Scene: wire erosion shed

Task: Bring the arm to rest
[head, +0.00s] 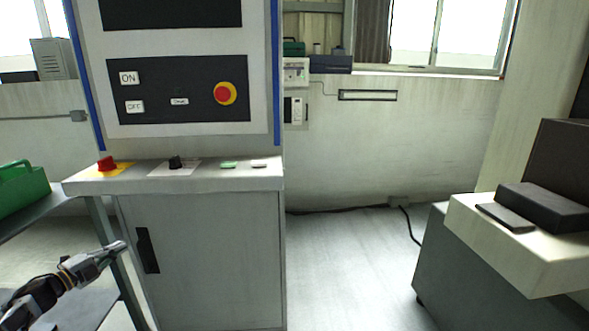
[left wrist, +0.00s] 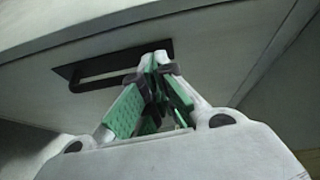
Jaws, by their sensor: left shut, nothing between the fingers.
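My left gripper (head: 118,248) is at the lower left of the head view, in front of the grey control cabinet (head: 212,260). It is shut and empty. In the left wrist view its fingertips (left wrist: 155,58) meet near the dark recessed handle of the cabinet (left wrist: 92,75); I cannot tell whether they touch it. The cabinet handle also shows in the head view (head: 147,250), just right of the gripper. My right gripper is in neither view.
The cabinet's ledge carries a red button (head: 107,163) and a black knob (head: 176,162). A green case (head: 22,190) sits on a bench at the left. A grey machine (head: 520,245) stands at the right. The floor (head: 345,260) between cabinet and machine is clear.

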